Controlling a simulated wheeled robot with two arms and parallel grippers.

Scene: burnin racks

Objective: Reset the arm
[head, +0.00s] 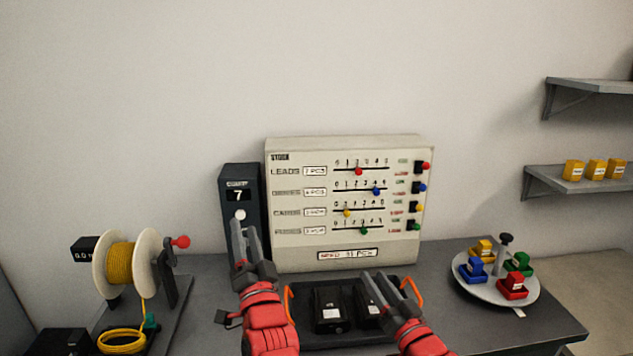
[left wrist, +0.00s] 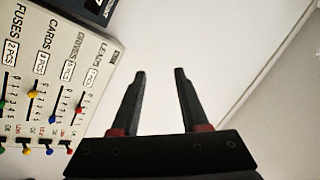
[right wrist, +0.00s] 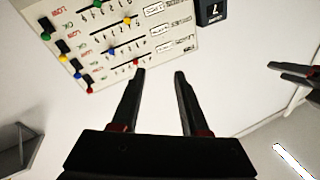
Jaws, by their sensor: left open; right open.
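My left gripper (head: 243,245) is open and empty, raised in front of the dark counter box (head: 241,185) that reads 7. In the left wrist view its two fingers (left wrist: 160,75) stand apart with bare wall beyond. My right gripper (head: 374,290) is open and empty, over the black tray (head: 340,342) with dark blocks in it. In the right wrist view its fingers (right wrist: 159,75) are apart with nothing between them. The stock board (head: 345,205) stands upright behind both grippers, with rows of coloured sliders and buttons.
A spool of yellow cord (head: 125,262) stands on the left of the grey bench (head: 225,275). A round white carousel (head: 490,292) with coloured blocks sits on the right. Wall shelves (head: 590,182) at far right hold yellow containers (head: 596,169).

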